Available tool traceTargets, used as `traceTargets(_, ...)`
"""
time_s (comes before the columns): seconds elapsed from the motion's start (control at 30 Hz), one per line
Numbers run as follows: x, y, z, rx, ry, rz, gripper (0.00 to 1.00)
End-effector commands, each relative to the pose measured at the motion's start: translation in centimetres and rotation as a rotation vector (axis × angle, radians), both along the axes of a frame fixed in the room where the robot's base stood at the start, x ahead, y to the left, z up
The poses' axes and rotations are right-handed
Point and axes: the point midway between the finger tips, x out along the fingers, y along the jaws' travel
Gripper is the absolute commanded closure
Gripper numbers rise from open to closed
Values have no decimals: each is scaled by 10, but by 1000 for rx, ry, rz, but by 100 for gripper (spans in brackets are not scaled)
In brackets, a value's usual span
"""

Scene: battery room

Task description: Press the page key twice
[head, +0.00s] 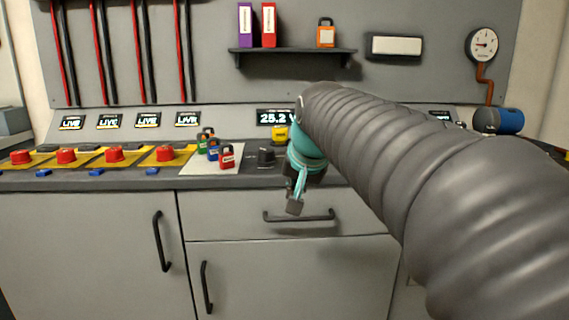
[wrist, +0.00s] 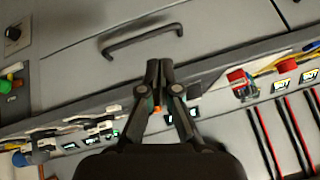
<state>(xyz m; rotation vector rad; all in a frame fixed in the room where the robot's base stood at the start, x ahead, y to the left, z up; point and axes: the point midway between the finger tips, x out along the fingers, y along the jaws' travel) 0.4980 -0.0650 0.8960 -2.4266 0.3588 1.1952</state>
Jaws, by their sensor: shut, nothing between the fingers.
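I cannot make out the page key in either view; my arm covers much of the counter and panel to the right of the lit display (head: 275,117) reading 25.2 in the head view. My gripper (head: 295,207) hangs in front of the counter's front edge, above the drawer handle (head: 300,216) in the picture. In the wrist view my gripper (wrist: 160,62) has its fingertips together, with nothing held, close to the drawer handle (wrist: 142,42) in the picture. A small orange item (wrist: 158,105) shows between the finger bases.
Several red knobs (head: 114,154) on yellow plates line the left counter. A shelf (head: 290,51) holds binders and an orange padlock. A blue cylinder (head: 510,121) lies at right.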

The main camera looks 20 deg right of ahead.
Motion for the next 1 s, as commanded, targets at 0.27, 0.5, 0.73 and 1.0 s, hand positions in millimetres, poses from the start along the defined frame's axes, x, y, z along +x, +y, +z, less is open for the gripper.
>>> traceTargets(0.27, 111, -74, 73, 131, -104, -233, 100)
traceTargets(0.5, 160, -118, 99, 203, -168, -349, 100)
traceTargets(0.73, 169, -128, 104, 221, -185, -375, 100)
traceTargets(1.0, 169, -128, 104, 220, -183, -374, 100)
